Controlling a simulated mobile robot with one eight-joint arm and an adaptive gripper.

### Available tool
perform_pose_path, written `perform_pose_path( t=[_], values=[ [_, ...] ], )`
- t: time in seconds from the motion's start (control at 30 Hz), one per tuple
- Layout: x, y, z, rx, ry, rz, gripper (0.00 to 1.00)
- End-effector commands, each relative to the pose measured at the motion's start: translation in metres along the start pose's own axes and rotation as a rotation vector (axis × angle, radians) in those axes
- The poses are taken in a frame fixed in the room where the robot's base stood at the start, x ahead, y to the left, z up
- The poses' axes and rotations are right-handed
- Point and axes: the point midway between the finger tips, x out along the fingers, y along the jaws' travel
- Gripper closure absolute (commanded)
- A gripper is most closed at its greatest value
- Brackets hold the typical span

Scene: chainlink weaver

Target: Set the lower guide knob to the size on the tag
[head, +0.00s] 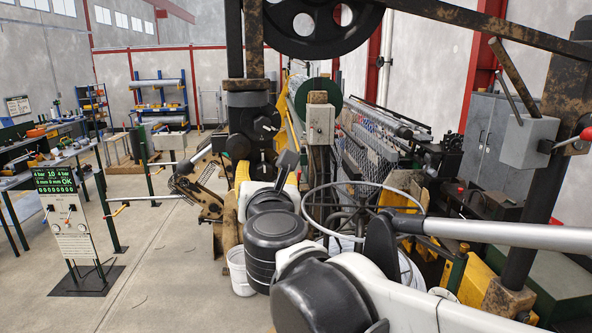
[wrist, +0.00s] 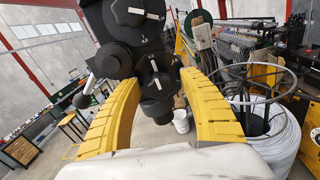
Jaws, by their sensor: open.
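Black guide knobs with white marks sit on a dark machine head. The upper knob (wrist: 138,12) and the lower knob (wrist: 157,88) show in the wrist view; the marks are too small to read. In the head view the upper knob (head: 266,127) is visible and the lower one is partly hidden by my arm. My gripper (wrist: 160,78) is open, its yellow fingers on either side of the lower knob in the wrist view. I cannot tell whether they touch it. A yellow finger also shows in the head view (head: 242,174). I cannot make out a size tag.
A lever with a black ball (wrist: 82,100) sticks out left of the knobs. A display panel (head: 62,195) stands at left. A grey control box (head: 321,124) and a wire coil stand (head: 365,205) are to the right. The floor at left is mostly clear.

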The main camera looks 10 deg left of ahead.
Motion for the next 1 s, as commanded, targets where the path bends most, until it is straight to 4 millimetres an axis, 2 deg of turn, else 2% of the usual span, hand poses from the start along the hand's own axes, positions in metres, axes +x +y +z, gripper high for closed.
perform_pose_path(
  t=[0.03,0.17,0.2,0.63,1.0],
  values=[
    [-0.0001,0.0,0.0,0.0,0.0,0.0,0.55],
    [-0.0002,0.0,0.0,0.0,0.0,0.0,0.94],
    [-0.0002,-0.0001,0.0001,0.0,0.0,0.0,1.0],
    [-0.0004,-0.0003,-0.0006,0.067,0.003,-0.001,1.0],
    [-0.0003,-0.0005,-0.0012,0.353,0.014,-0.003,1.0]
  ],
)
